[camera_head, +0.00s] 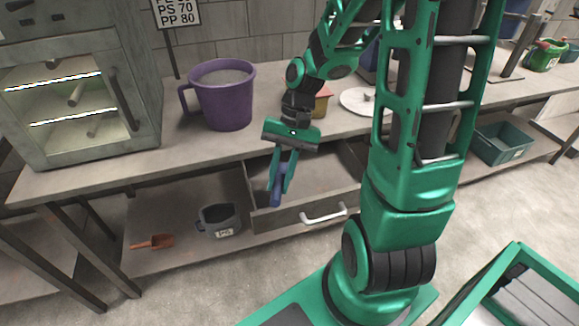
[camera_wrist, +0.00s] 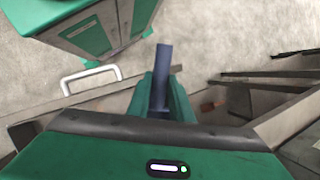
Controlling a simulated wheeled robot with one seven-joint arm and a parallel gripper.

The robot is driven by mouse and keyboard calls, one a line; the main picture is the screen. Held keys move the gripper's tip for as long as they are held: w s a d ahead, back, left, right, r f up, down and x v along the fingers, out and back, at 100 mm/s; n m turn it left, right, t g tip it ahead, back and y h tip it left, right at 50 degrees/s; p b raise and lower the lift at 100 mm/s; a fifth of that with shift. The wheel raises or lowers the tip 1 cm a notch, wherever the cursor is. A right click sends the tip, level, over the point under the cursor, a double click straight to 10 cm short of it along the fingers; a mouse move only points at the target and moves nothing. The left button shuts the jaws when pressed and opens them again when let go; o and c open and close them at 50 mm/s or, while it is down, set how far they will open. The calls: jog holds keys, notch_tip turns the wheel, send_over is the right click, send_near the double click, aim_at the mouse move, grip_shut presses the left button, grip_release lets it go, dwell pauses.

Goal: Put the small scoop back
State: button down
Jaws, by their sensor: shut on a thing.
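My gripper (camera_head: 281,181) points down over the open drawer (camera_head: 325,180) below the table top. It is shut on a slim blue piece (camera_head: 276,192), which I take to be the small scoop. In the wrist view the blue piece (camera_wrist: 163,72) sticks out beyond the two green fingers (camera_wrist: 163,100); its bowl cannot be made out. In the head view its lower end is near the drawer's front panel; I cannot tell whether it touches. The drawer's white handle (camera_head: 323,214) faces the front. A larger orange-brown scoop (camera_head: 152,242) lies on the lower shelf.
A dark mug labelled PS (camera_head: 219,219) stands on the lower shelf (camera_head: 180,268) left of the drawer. On the table are a purple mug (camera_head: 224,94), a grey oven (camera_head: 80,100) and a white disc (camera_head: 358,101). A green bin (camera_head: 502,142) sits on the right shelf.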

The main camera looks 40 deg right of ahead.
jog(key=shift+w, duration=0.3)
jog(key=w+d+f, duration=0.1)
jog(key=d+f, duration=0.1)
jog(key=d, duration=0.1)
jog(key=w+d+f, duration=0.2)
jog(key=d, duration=0.2)
jog(key=w+d+f, duration=0.1)
jog(key=d+f, duration=0.2)
jog(key=shift+w+d, duration=0.15)
jog(key=shift+d, duration=0.15)
jog(key=shift+d+f, duration=0.1)
jog(key=shift+f, duration=1.9)
jog(key=c, duration=1.6)
grip_release()
